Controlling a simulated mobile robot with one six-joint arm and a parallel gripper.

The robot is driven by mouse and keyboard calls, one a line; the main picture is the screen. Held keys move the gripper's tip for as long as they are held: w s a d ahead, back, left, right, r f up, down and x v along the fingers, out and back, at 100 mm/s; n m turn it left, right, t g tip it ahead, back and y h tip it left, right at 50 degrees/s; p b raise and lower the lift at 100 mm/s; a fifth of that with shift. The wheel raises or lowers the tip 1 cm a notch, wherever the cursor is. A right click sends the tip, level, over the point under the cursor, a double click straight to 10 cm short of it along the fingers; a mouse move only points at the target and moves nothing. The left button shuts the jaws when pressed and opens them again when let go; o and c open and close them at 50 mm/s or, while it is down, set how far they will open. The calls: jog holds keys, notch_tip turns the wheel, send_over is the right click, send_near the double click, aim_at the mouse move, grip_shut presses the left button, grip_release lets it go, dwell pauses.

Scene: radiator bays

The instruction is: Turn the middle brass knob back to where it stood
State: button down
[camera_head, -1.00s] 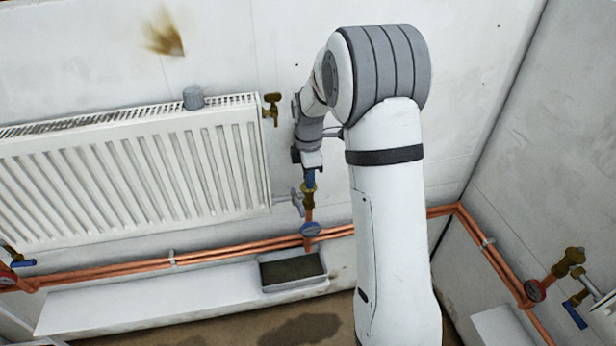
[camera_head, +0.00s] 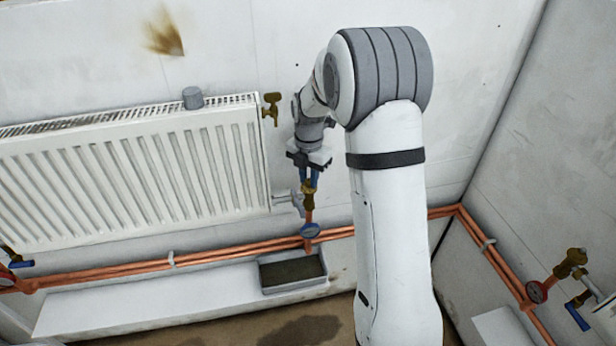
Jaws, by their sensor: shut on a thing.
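The middle brass knob (camera_head: 308,190) sits on the pipe fitting just right of the radiator's lower corner. My gripper (camera_head: 309,183) reaches down to it from above. Its two blue fingers show side by side with a thin gap between them, and their tips are shut on the knob. The fingers cover the top of the knob, so its exact angle is hard to read.
The white radiator (camera_head: 130,175) is close on the left, with a brass tap (camera_head: 271,109) at its upper right. A grey tray (camera_head: 292,272) lies below. Another brass valve (camera_head: 570,262) with a blue lever (camera_head: 578,312) is at far right. Copper pipes (camera_head: 200,257) run along the wall.

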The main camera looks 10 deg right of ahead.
aim_at(309, 181)
dwell(0.3)
jog(key=c, duration=1.3)
grip_release()
notch_tip(309, 181, up, 7)
jog(key=shift+r, duration=0.4)
